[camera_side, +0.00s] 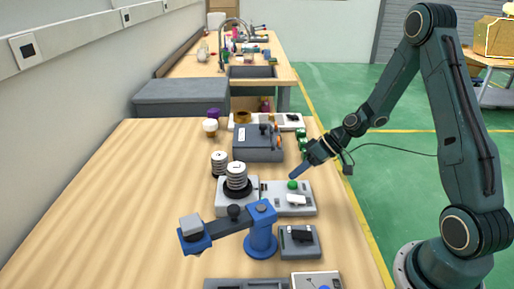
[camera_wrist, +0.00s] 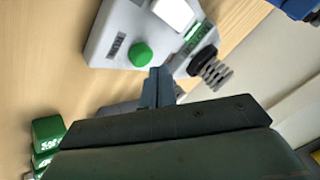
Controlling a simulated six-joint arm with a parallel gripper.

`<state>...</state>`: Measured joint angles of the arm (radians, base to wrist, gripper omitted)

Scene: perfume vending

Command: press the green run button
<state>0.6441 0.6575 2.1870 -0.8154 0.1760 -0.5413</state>
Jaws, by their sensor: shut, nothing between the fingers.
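The green run button (camera_side: 292,185) is a small round knob on a light grey control box (camera_side: 301,209) near the middle of the table. It also shows in the wrist view (camera_wrist: 141,55), on the face of the box, just beyond and to the left of my fingertips. My gripper (camera_side: 293,176) is shut and empty, its tip pointing down and left. In the side view the tip appears just above the button; in the wrist view my fingers (camera_wrist: 159,75) appear beside it. I cannot tell whether they touch it.
A white switch (camera_side: 296,199) sits beside the button. Ribbed cylinders (camera_side: 236,177) stand to the left, a grey machine (camera_side: 258,142) behind, and a small blue arm (camera_side: 260,225) in front. Green blocks (camera_side: 302,140) stand near the right edge. The table's left side is clear.

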